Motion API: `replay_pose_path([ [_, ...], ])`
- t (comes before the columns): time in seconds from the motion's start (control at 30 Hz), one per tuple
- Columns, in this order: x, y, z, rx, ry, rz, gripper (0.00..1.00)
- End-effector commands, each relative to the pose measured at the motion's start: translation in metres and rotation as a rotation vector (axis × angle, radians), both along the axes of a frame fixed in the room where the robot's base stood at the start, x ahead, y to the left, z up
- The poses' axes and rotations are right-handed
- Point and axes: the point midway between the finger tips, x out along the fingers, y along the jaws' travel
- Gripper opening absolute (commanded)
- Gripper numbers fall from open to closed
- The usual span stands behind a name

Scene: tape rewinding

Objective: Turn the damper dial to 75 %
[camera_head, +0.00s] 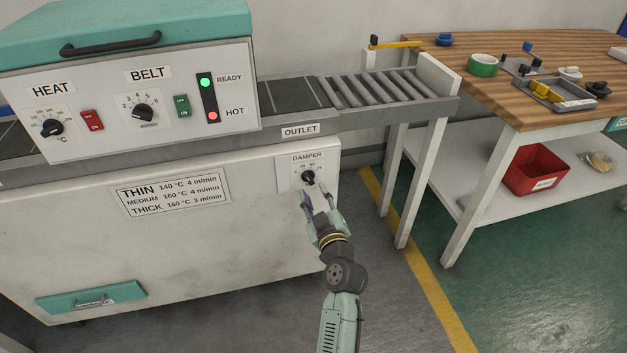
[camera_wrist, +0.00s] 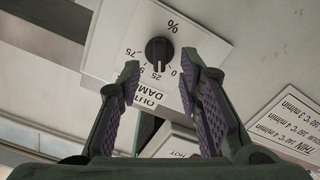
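The damper dial (camera_head: 308,176) is a small black knob on a white plate marked DAMPER, on the front of the machine below the outlet. In the wrist view the dial (camera_wrist: 159,50) shows upside down, with 0, 25 and 75 readable around it and a partly hidden mark between. Its white pointer mark appears to face about 25. My gripper (camera_head: 316,190) is open just in front of the plate. In the wrist view its purple-padded fingers (camera_wrist: 160,62) stand apart to either side of the dial, with nothing between them. I cannot tell any contact with the dial.
The machine front carries a settings label (camera_head: 172,191), and its upper panel has heat and belt dials (camera_head: 143,112). The roller outlet (camera_head: 385,88) runs to the right above the dial. A wooden-topped workbench (camera_head: 525,105) stands further right. The floor before the machine is clear.

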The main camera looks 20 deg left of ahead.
Motion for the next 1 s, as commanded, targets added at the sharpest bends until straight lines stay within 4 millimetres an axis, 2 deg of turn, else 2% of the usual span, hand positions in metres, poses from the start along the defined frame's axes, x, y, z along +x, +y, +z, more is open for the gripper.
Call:
replay_pose_path([
  [0.1,0.017,0.012,0.003,-0.001,-0.001,0.002,0.33],
  [0.3,0.034,0.023,0.001,0.000,0.000,0.001,0.33],
  [0.63,0.036,0.025,0.000,0.000,-0.001,0.000,0.33],
  [1.0,0.036,0.025,0.000,0.001,0.000,0.000,0.09],
])
